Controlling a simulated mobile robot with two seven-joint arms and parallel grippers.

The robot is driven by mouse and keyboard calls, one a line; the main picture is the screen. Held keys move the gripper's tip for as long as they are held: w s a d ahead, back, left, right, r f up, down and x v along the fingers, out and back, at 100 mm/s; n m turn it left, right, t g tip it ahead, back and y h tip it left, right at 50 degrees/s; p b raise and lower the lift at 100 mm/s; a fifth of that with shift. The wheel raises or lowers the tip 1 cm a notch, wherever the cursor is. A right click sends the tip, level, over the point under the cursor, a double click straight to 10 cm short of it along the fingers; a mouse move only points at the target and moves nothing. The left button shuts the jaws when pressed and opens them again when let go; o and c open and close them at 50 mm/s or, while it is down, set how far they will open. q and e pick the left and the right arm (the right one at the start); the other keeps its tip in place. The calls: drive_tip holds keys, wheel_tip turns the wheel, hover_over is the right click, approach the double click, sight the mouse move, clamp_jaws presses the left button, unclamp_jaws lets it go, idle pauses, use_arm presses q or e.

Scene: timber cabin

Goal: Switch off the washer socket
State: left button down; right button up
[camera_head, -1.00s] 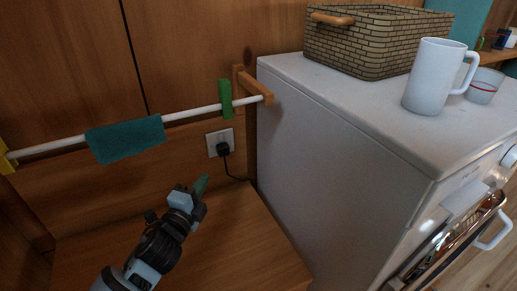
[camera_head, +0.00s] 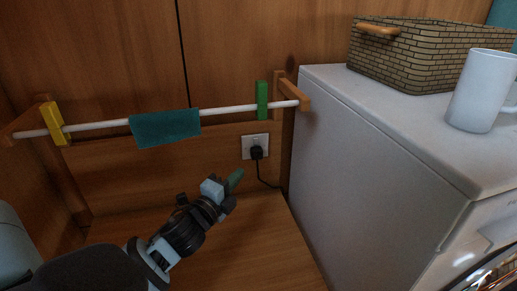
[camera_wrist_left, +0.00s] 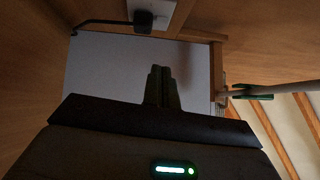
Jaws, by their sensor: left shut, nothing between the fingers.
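The washer socket (camera_head: 250,141) is a white wall plate on the timber wall, left of the white washer (camera_head: 385,170). A black plug (camera_head: 257,153) sits in its lower part, and a dark cord runs from it down to the right. The socket also shows at the top of the left wrist view (camera_wrist_left: 158,8), with the plug (camera_wrist_left: 142,21) below it. My left gripper (camera_head: 236,178) is shut and empty, a little below and left of the socket, apart from it. Its closed fingers (camera_wrist_left: 160,85) show in the wrist view. My right gripper is not in view.
A white rail (camera_head: 100,124) with a teal cloth (camera_head: 165,127), a yellow clip (camera_head: 54,122) and a green clip (camera_head: 262,100) runs above the socket. A basket (camera_head: 420,62) and a white mug (camera_head: 480,92) stand on the washer. The wooden surface below (camera_head: 265,240) is clear.

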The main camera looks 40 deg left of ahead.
use_arm(q)
drive_tip(key=shift+w, duration=0.1)
approach(256, 141)
drive_tip(key=w+d, duration=0.4)
drive_tip(key=w+a, duration=0.1)
drive_tip(key=w+a+p, duration=0.1)
drive_tip(key=a, duration=0.1)
drive_tip(key=shift+w+a+r, duration=0.1)
drive_tip(key=shift+w+r, duration=0.1)
drive_tip(key=shift+r, duration=0.2)
drive_tip(key=shift+w+a, duration=0.1)
drive_tip(key=shift+w, duration=0.05)
drive_tip(key=shift+a+r, duration=0.1)
